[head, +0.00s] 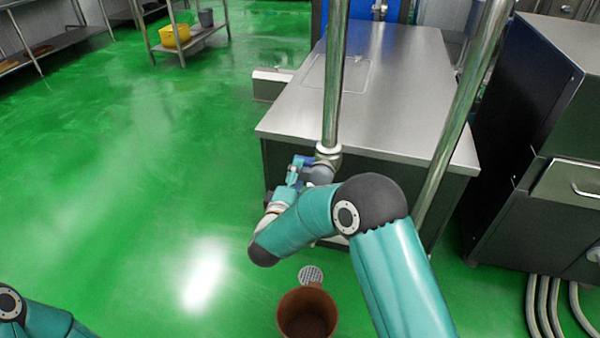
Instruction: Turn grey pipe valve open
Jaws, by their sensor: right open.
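The grey pipe valve (328,154) sits at the lower end of a vertical steel pipe, by the front edge of the steel table. Its lower part and handle are partly hidden behind my right arm and gripper, so I cannot tell how the handle is turned. My right gripper (297,170) is small in the head view, just left of the valve, with its jaws open. I cannot tell whether it touches the valve. Only a piece of my left arm shows at the bottom left; its gripper is out of view.
A brown bucket (307,314) stands on the green floor below, near a round floor drain (311,274). The steel table (400,95) is behind the valve. A second pipe (462,110) slants down on the right. A dark machine (530,130) stands at right. The left floor is clear.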

